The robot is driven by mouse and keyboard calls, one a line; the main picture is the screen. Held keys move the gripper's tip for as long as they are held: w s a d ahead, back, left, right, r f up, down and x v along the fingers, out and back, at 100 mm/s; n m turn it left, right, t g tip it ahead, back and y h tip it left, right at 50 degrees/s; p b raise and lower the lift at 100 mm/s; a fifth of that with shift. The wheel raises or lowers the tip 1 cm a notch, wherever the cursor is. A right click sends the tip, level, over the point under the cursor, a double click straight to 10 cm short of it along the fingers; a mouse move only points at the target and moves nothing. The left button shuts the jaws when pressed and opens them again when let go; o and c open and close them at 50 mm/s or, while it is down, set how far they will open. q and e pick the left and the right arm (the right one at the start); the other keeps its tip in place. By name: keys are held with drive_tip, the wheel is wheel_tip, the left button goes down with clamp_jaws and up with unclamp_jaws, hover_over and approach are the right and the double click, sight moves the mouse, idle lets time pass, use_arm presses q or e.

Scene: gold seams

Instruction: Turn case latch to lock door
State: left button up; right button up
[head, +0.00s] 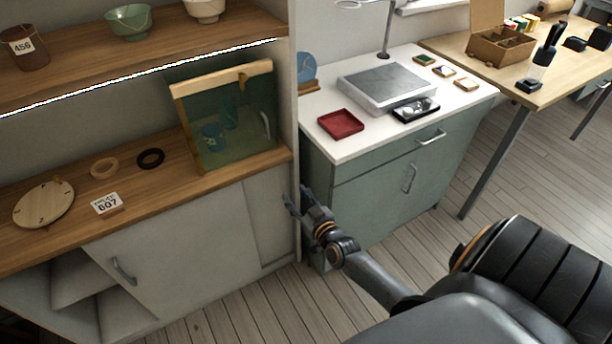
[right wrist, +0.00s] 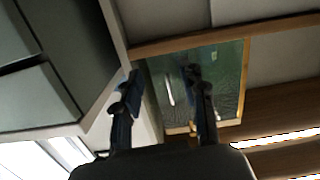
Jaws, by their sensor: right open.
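The case (head: 222,68) is a wood-framed box with a greenish glass door, standing on the wooden counter. Blue-green items show dimly behind the glass. A pale upright handle (head: 265,125) is on the door's right side. A small brown piece that looks like the latch (head: 242,80) sits at the top frame; its exact angle is too small to tell. My right gripper (head: 297,200) is open and empty, in front of and below the case's right side, apart from it. In the right wrist view the gripper (right wrist: 163,76) points toward the case, which appears upside down. My left gripper is not in view.
A white upright panel (head: 294,110) stands right of the case. A green cabinet (head: 375,180) with a white top is beyond it. Rings (head: 150,158), a round wooden disc (head: 44,204) and a 607 card (head: 107,203) lie left of the case. A shelf with bowls (head: 130,22) is above.

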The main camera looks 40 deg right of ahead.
drive_tip(key=shift+s+d+f+g, duration=0.15)
drive_tip(key=shift+s+f, duration=0.15)
drive_tip(key=shift+f, duration=0.4)
drive_tip(key=shift+s+f+g, duration=0.15)
drive_tip(key=shift+s+f, duration=0.15)
drive_tip(key=shift+f, duration=0.4)
drive_tip(key=s+a+f+n+g+y, duration=0.1)
drive_tip(key=s+a+f+g, duration=0.25)
drive_tip(key=s+f, duration=0.7)
drive_tip(key=s+a+f+g+y, duration=0.1)
drive_tip(key=s+a+f+g, duration=0.45)
drive_tip(key=f, duration=0.85)
drive_tip(key=s+a+f+n+g, duration=0.1)
drive_tip(key=s+f+g, duration=0.2)
drive_tip(key=s, duration=1.1)
drive_tip(key=s+a+f+g, duration=0.2)
drive_tip(key=s+f, duration=0.6)
drive_tip(key=s, duration=0.7)
drive_tip(key=shift+s+f+n+g, duration=0.15)
drive_tip(key=shift+f+n+g, duration=0.05)
drive_tip(key=shift+n+g, duration=0.2)
drive_tip(key=shift+c, duration=0.2)
